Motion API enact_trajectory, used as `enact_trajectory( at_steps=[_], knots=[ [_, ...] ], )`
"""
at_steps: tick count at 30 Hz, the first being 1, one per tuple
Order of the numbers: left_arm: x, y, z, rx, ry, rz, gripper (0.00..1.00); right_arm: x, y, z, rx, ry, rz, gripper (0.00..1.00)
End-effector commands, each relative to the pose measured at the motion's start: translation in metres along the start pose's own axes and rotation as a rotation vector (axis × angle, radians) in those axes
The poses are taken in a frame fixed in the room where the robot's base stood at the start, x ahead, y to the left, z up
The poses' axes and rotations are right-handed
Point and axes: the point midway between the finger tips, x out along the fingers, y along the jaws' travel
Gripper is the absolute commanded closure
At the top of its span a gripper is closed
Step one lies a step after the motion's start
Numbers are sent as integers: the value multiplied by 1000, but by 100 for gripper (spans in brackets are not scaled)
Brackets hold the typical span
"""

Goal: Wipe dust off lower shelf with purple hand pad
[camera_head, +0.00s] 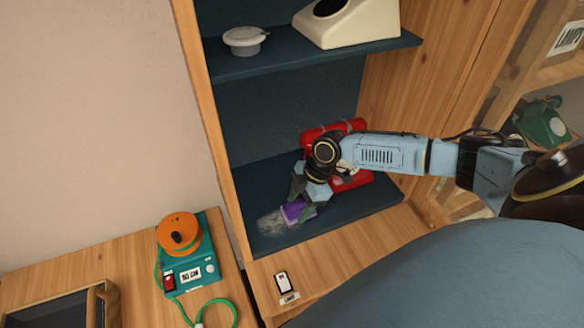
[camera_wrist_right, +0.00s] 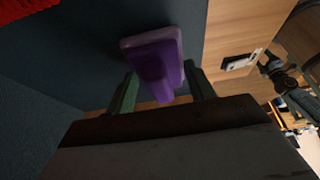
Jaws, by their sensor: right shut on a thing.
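The purple hand pad (camera_head: 297,211) is at the lower shelf (camera_head: 355,209), in the head view. My right gripper (camera_head: 308,200) is shut on its handle. In the right wrist view the pad (camera_wrist_right: 152,47) is between the two dark green fingers of the right gripper (camera_wrist_right: 162,92). A grey dust patch (camera_head: 272,224) lies on the lower shelf just left of the pad, near the shelf's front left. Whether the pad presses on the shelf cannot be told exactly.
A red object (camera_head: 352,181) stands on the lower shelf behind my right wrist. An orange and teal device (camera_head: 185,255) sits on the lower left surface. A small label device (camera_head: 284,284) lies in front.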

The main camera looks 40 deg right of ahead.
Motion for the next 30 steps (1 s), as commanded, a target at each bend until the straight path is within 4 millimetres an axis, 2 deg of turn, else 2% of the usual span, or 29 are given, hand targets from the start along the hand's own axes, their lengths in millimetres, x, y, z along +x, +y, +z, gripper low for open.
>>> enact_trajectory(
  at_steps=[5, 16, 23, 30],
  knots=[
    [-2, 0, 0, 0, 0, 0, 25, 2, 0, -2, -2, 2, 0, 64],
    [-9, 0, -1, 0, 0, 0, 25, 13, 0, -30, -3, 3, 0, 64],
    [-10, 0, -1, 0, 0, 0, 25, 17, 0, -37, -1, 2, 0, 64],
    [-14, 0, -1, 0, 0, 0, 25, 24, 0, -54, -2, 3, -1, 64]
  ],
)
